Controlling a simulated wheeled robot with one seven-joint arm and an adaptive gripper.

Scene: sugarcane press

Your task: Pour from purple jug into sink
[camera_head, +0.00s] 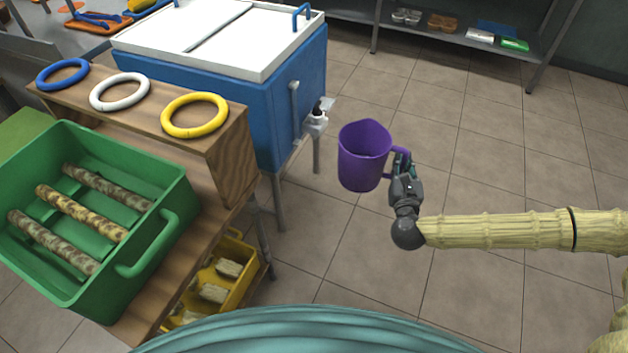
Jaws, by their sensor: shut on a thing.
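The purple jug (362,160) is in the middle of the head view, held in the air above the tiled floor, close to upright. Its open top shows, but I cannot tell what is inside. My gripper (402,166) is at the right side of the jug, shut on its handle. The jug is apart from the blue chest with white lids (290,95), to the right of the chest's small tap (316,118). I cannot make out a sink for certain in this view.
A green crate (165,190) with several cane pieces stands at left on a wooden table. Blue (62,86), white (121,106) and yellow (194,132) rings lie on a wooden shelf. A yellow crate (232,250) sits below. A metal shelf (455,40) stands at back right. Floor around the jug is clear.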

